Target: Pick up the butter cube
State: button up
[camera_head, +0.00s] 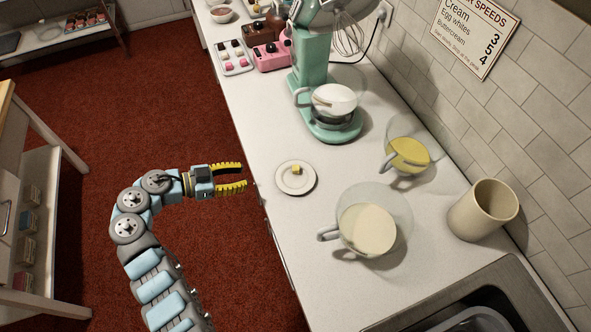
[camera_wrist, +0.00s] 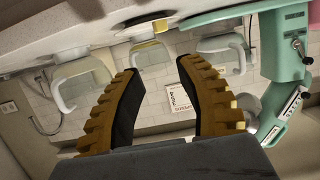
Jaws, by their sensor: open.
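The butter cube (camera_head: 296,169) is small and yellow. It sits on a small white plate (camera_head: 296,187) near the counter's left edge in the head view. In the wrist view, a yellow block, which looks like the butter cube (camera_wrist: 147,52), shows at the top on the plate, seen from low down. My gripper (camera_head: 243,176) is open and empty, left of the plate and apart from it, with its yellow ribbed fingers pointing right toward the plate. In the wrist view the two fingers (camera_wrist: 155,65) are spread apart with nothing between them.
A cream-filled jug (camera_head: 367,229) stands front right of the plate, and a jug of yellow liquid (camera_head: 408,155) stands right. A mint stand mixer (camera_head: 315,70) with a bowl is behind. A beige canister (camera_head: 483,210) and a sink (camera_head: 470,305) lie farther right and front. Counter around the plate is clear.

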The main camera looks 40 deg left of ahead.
aim_at(295, 168)
jog(key=p+x, duration=0.2)
jog(key=x, duration=1.4)
jog(key=shift+w+f, duration=0.15)
jog(key=shift+w, duration=0.1)
jog(key=c, duration=0.5)
